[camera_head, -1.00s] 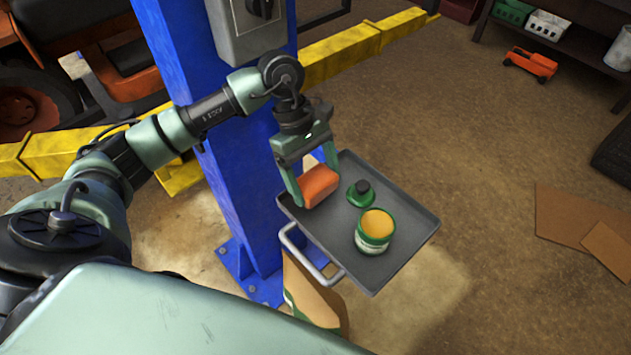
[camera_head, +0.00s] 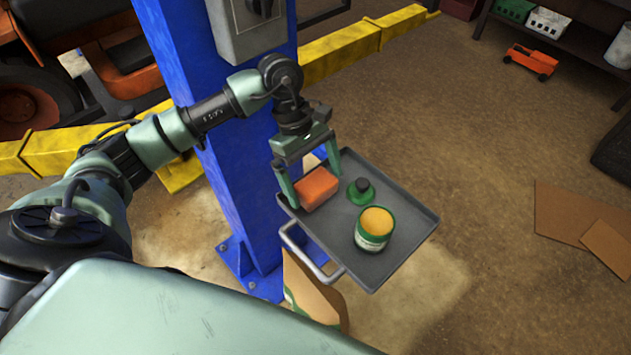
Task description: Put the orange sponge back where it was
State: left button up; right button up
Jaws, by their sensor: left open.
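The orange sponge (camera_head: 317,188) rests at the far left corner of the grey tray (camera_head: 408,214), which sits beside the blue post. My left gripper (camera_head: 314,191) is open and points down over the sponge. Its two fingers stand on either side of the sponge, the right one with a small gap to it. I cannot tell whether the left finger touches the sponge. My right gripper is not in view.
A green lid-like piece with a dark knob (camera_head: 361,190) and an open can of yellow paste (camera_head: 374,229) share the tray. The blue post (camera_head: 238,170) stands close to my left arm. A yellow beam (camera_head: 342,53) runs behind it.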

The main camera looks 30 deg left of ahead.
aim_at(308, 175)
pick_arm(q)
jog(key=b+v, duration=0.1)
jog(key=v, duration=0.4)
jog(key=shift+w+a+r+b, duration=0.1)
jog(key=shift+r+b, duration=0.1)
jog(key=shift+b, duration=0.1)
jog(key=shift+a+r, duration=0.15)
jog(key=shift+r, duration=0.35)
jog(key=shift+r, duration=0.1)
